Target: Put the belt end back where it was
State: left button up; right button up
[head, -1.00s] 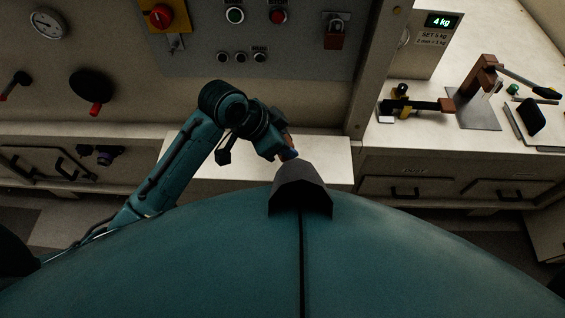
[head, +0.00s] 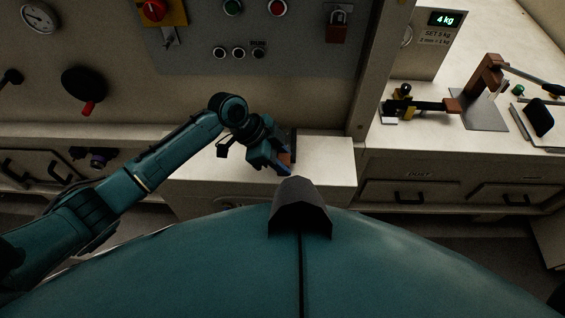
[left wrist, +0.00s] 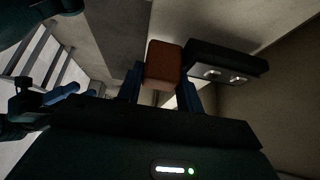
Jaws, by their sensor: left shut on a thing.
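My left gripper (head: 285,164) is low over the pale ledge below the control panel, just beyond the dark hood on my teal body. In the left wrist view its blue fingers (left wrist: 160,92) are shut on a brown block (left wrist: 163,62), which may be the belt end; I cannot tell for sure. A black block with two metal studs (left wrist: 226,62) lies just right of the brown block there. I cannot tell whether they touch. In the head view the held thing is mostly hidden by the gripper. My right gripper does not show.
The pale ledge (head: 325,160) is largely bare right of the gripper. The control panel (head: 290,55) rises behind it, with a post (head: 375,65) at its right. On the right counter stand a brown lever stand (head: 488,76) and a display reading 4 kg (head: 444,20).

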pick_arm(q)
jog(key=shift+f, duration=1.1)
jog(key=shift+f, duration=0.2)
jog(key=o, duration=1.1)
jog(key=shift+o, duration=0.2)
jog(key=shift+r, duration=0.1)
